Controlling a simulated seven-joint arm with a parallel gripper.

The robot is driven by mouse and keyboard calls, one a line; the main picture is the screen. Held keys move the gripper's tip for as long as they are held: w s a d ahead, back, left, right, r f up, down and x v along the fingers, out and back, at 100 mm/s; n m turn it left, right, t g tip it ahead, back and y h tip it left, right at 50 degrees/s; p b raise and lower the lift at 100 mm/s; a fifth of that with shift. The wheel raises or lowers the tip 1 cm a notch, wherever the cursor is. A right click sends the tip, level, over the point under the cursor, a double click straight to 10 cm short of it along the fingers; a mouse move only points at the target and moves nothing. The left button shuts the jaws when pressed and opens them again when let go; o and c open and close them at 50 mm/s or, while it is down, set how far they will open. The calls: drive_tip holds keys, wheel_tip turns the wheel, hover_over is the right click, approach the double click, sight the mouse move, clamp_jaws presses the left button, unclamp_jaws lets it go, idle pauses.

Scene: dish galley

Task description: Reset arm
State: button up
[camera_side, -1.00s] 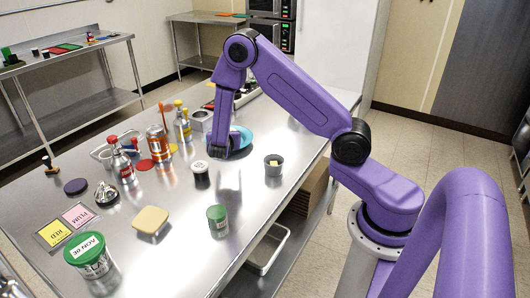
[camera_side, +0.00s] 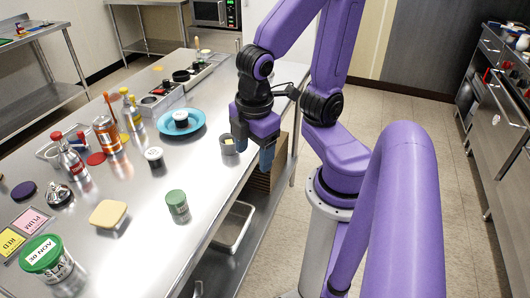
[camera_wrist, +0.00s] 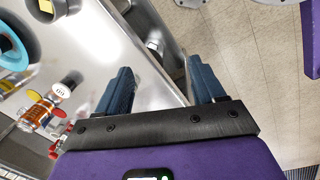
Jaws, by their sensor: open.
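My gripper (camera_side: 268,150) hangs at the right edge of the steel table, with its fingers pointing down, to the right of a small grey cup (camera_side: 227,147). In the wrist view my gripper (camera_wrist: 160,90) has its two blue fingers wide apart and nothing between them. Below it are the table edge and the tiled floor. On the steel table (camera_side: 150,205) a blue plate (camera_side: 199,126) holds a small dark jar with a white lid (camera_side: 181,117).
A white-lidded jar (camera_side: 154,157), a green-lidded jar (camera_side: 177,201), a yellow sponge-like block (camera_side: 109,214) and a large green-lidded tub (camera_side: 46,258) stand on the table. Bottles (camera_side: 72,160) are at the left. A metal tray (camera_side: 233,227) sits on the lower shelf. Open floor lies right.

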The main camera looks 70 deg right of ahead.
drive_tip(key=s, duration=0.2)
drive_tip(key=s+a+y, duration=0.1)
drive_tip(key=shift+r+g, duration=0.3)
drive_tip(key=shift+r, duration=0.05)
